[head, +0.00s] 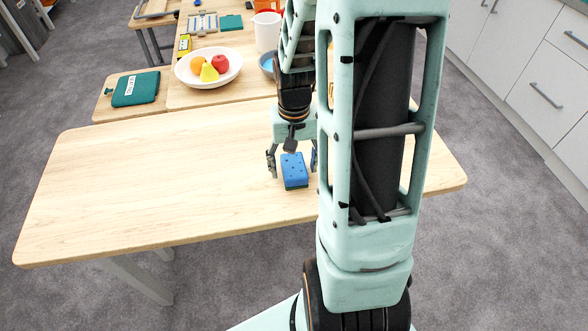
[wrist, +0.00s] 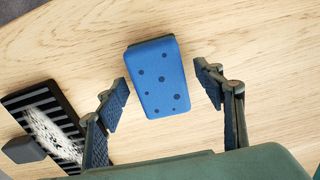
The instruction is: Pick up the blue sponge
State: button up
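The blue sponge (head: 295,168) lies on the wooden table (head: 150,180), near its front edge in the head view. It has a dark green underside and dark spots on top. In the wrist view the sponge (wrist: 157,78) lies ahead of and partly between the fingertips. My gripper (head: 292,160) is open, with one finger on each side of the sponge. In the wrist view my gripper (wrist: 165,90) shows a gap between each fingertip and the sponge. My arm hides part of the table to the right of the sponge in the head view.
A black-striped object (wrist: 45,125) lies left of the gripper in the wrist view. Farther back are a white fruit bowl (head: 209,66), a green book-like item (head: 136,88) and a white pitcher (head: 266,32).

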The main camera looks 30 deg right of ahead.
aim_at(294, 164)
jog(key=c, duration=1)
jog(key=shift+r, duration=0.55)
notch_tip(294, 164, up, 2)
jog(key=shift+r+p, duration=0.25)
jog(key=shift+p, duration=0.05)
jog(key=s+d+r, duration=0.6)
jog(key=d+r, duration=0.3)
jog(key=d, duration=0.3)
jog(key=shift+s+d+r+p, duration=0.15)
jog(key=shift+d+r+p, duration=0.15)
jog(key=shift+p, duration=0.1)
